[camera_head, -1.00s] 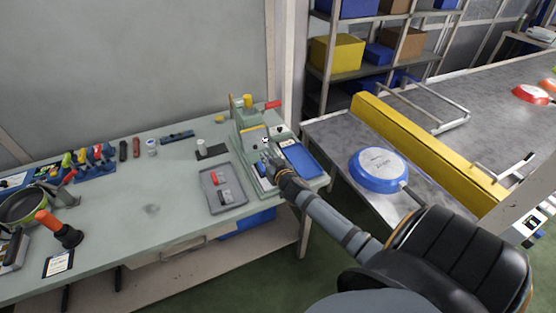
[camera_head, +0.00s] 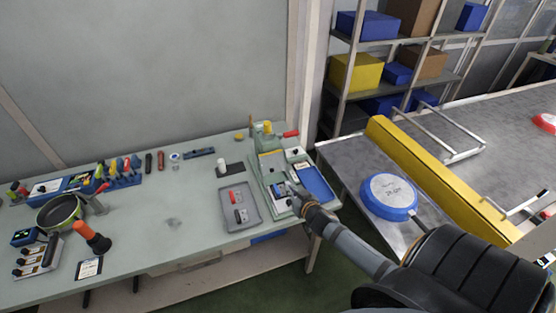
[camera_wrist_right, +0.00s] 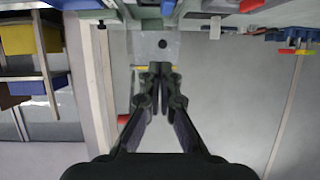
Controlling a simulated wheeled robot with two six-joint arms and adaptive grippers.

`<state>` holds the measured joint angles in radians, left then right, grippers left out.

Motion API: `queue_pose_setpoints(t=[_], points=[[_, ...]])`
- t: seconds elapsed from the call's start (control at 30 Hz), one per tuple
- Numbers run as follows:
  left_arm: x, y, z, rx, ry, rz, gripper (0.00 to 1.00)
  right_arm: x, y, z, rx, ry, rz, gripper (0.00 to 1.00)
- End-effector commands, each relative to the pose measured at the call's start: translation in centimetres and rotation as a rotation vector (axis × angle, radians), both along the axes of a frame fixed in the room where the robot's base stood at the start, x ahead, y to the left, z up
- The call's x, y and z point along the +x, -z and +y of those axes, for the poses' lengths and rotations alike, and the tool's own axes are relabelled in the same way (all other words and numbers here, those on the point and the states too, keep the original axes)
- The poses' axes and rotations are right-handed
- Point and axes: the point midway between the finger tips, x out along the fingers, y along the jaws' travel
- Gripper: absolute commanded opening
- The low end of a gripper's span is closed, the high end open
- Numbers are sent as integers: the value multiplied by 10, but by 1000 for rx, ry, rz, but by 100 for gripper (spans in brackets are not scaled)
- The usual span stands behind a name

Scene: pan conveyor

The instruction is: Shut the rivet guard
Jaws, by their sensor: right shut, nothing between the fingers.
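The green rivet press (camera_head: 258,165) stands at the right end of the workbench, with a yellow cap and a red-handled lever (camera_head: 291,134). A pale, see-through panel with a yellow edge and a dark round spot (camera_wrist_right: 162,44) shows in the right wrist view; it looks like the guard, but I cannot tell whether it is open or shut. My right gripper (camera_head: 294,194) is low at the front of the press. In the right wrist view its fingers (camera_wrist_right: 160,68) are together and empty, in front of the panel; contact is unclear. My left gripper is out of view.
A blue tray (camera_head: 315,182) lies right of the press and a grey tray (camera_head: 250,218) left of it. A blue pan (camera_head: 388,195) rests on the conveyor table beside a yellow rail (camera_head: 430,175). Tools and a green pan (camera_head: 60,211) occupy the bench's left.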

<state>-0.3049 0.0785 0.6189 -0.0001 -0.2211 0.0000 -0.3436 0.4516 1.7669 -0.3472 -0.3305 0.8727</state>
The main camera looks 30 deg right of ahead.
Motion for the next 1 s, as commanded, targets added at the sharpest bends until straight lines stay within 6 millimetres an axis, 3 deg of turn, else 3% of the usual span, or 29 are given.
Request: queue_pose_setpoints(t=[0.03, 0.1, 0.2, 0.37, 0.53, 0.67, 1.0], points=[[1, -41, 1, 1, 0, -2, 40, 1, -29, -1, 7, -2, 16, 0], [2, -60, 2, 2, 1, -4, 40, 1, -34, -1, 13, -9, 34, 0], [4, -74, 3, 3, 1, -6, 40, 1, -36, 0, 18, -17, 47, 0], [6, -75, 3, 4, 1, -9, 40, 1, -31, 0, 20, -21, 55, 0], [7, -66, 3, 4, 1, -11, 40, 7, -24, -1, 22, -20, 52, 0], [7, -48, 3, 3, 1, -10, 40, 25, -12, -3, 22, -20, 50, 0], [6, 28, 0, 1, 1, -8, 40, 79, 19, -11, 20, -20, 49, 0]])
